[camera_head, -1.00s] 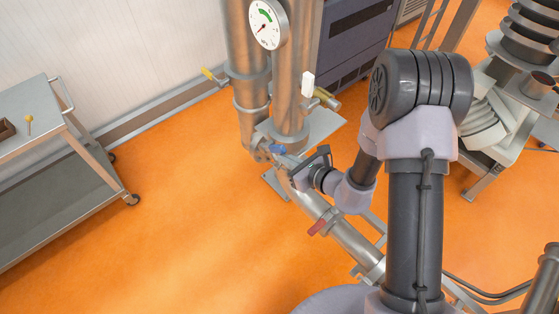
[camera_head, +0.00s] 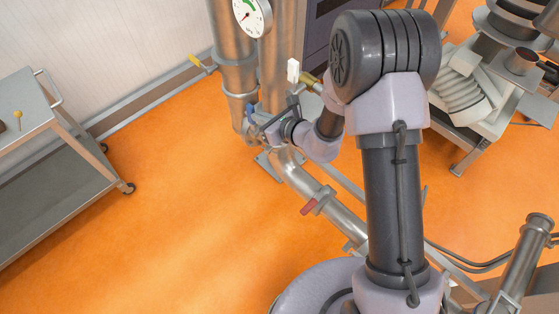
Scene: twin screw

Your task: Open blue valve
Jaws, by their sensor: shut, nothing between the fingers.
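The blue valve handle (camera_head: 250,112) is small and sits low on the steel pipework, below the gauge. It stands roughly upright in the picture, along the pipe. My gripper (camera_head: 259,129) is shut and empty, just beside and below the blue handle. I cannot tell whether it touches the handle. My wrist and arm hide part of the pipe behind and right of the valve.
A red valve handle (camera_head: 309,207) is on the lower sloping pipe (camera_head: 340,217). A yellow handle (camera_head: 201,63) sticks out left of the vertical pipes, below the gauge (camera_head: 252,14). A steel cart (camera_head: 62,135) stands at left. Orange floor between is clear.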

